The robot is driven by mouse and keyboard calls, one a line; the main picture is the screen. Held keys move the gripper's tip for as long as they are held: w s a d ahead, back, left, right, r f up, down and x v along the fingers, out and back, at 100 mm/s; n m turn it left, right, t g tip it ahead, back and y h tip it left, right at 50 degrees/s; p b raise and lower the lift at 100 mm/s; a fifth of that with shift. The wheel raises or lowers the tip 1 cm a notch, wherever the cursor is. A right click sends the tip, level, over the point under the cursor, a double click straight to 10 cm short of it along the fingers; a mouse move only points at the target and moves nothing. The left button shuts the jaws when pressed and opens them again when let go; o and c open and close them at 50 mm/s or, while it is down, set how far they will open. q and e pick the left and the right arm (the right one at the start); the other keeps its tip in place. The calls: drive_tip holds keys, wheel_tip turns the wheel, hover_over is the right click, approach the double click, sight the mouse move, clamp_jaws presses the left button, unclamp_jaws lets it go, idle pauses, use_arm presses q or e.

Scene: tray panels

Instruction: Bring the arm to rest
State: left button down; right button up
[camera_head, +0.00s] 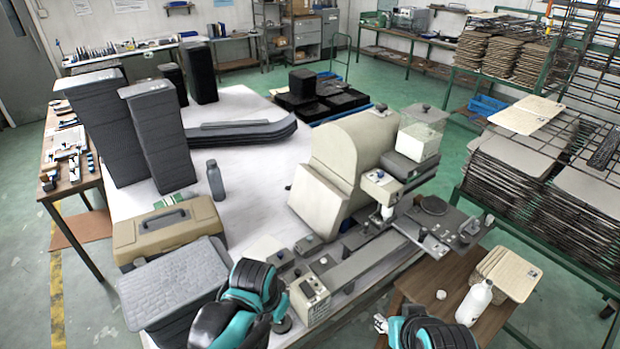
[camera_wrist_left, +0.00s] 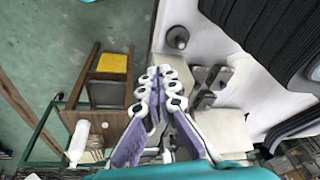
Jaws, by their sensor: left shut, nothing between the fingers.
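My left arm (camera_head: 245,300) is folded at the bottom of the head view, in front of the dark grey stacked tray panels (camera_head: 172,283). Its fingers are not clear there. In the left wrist view my left gripper (camera_wrist_left: 160,90) is shut and empty, its white, purple-padded fingers meeting. My right arm (camera_head: 430,332) shows at the bottom edge. A small pale part of my right gripper (camera_head: 380,324) shows beside it; whether it is open or shut cannot be seen.
A beige machine (camera_head: 335,175) stands on the white table (camera_head: 240,105). A tan toolbox (camera_head: 168,232), a grey bottle (camera_head: 215,180) and tall panel stacks (camera_head: 160,135) stand on the left. A white bottle (camera_head: 474,302) stands on a wooden table at right, near my right arm.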

use_arm(q)
drive_tip(key=s+a+f+n+t+b, duration=0.1)
drive_tip(key=s+a+n+t+b, duration=0.3)
drive_tip(key=a, duration=0.6)
drive_tip(key=s+n+b, duration=0.1)
drive_tip(key=n+b, duration=0.1)
drive_tip(key=b, duration=0.1)
drive_tip(key=shift+s+f+y+b, duration=0.35)
drive_tip(key=shift+f+y+b, duration=0.05)
idle(0.9)
